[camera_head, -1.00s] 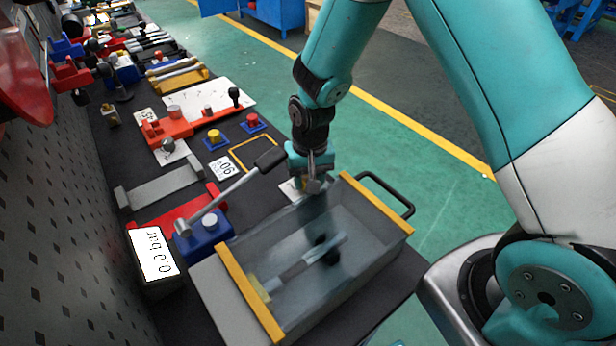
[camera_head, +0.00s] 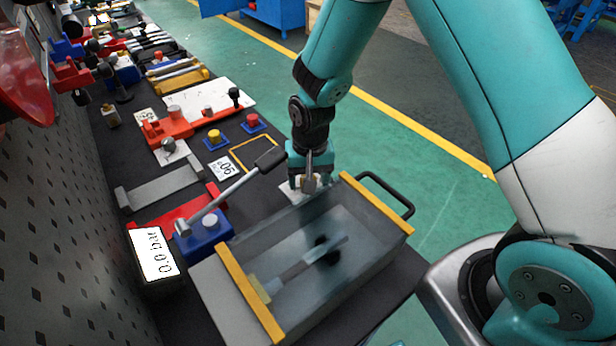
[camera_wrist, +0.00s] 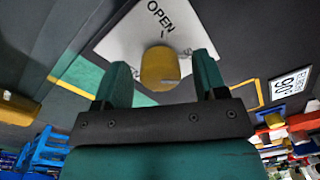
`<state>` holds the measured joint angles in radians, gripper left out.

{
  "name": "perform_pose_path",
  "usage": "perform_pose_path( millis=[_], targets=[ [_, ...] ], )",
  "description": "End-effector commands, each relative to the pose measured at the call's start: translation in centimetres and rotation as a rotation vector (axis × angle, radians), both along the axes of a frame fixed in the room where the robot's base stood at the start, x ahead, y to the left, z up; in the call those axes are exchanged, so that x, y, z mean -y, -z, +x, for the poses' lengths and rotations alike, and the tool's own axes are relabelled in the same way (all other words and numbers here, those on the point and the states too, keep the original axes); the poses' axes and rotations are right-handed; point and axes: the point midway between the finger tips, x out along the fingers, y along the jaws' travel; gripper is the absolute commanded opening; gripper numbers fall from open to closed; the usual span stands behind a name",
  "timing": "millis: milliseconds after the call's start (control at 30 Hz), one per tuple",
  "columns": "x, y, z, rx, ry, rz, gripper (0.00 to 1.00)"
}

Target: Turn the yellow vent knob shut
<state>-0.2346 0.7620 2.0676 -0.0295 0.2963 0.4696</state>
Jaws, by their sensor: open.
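The yellow vent knob (camera_wrist: 160,68) stands on a white plate (camera_wrist: 130,40) marked OPEN, with a short line under the word, in the wrist view. My gripper (camera_wrist: 163,72) is open, one teal finger on each side of the knob. In the head view my gripper (camera_head: 309,185) points down over the white plate (camera_head: 290,192) at the tank's far corner. There the knob is hidden behind my gripper.
A clear-walled tank with yellow rims (camera_head: 250,290) and a black handle (camera_head: 390,190) stands close to my gripper. A long pump lever (camera_head: 232,193) reaches near it from the left. A gauge (camera_head: 154,254) reads 0.0 bar. Several fixtures line the bench beyond.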

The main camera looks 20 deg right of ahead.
Motion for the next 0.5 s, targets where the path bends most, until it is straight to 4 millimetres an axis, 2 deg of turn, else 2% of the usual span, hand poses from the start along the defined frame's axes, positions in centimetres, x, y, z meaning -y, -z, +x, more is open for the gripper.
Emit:
perform_pose_path(
  millis=[167,267,500],
  targets=[
    [0.0,-0.5,0.0,0.001,-0.001,0.001,0.65],
    [0.0,-1.9,0.1,0.003,-0.001,0.001,0.65],
    [0.2,-7.7,0.0,0.007,0.0,0.002,0.65]
  ],
)
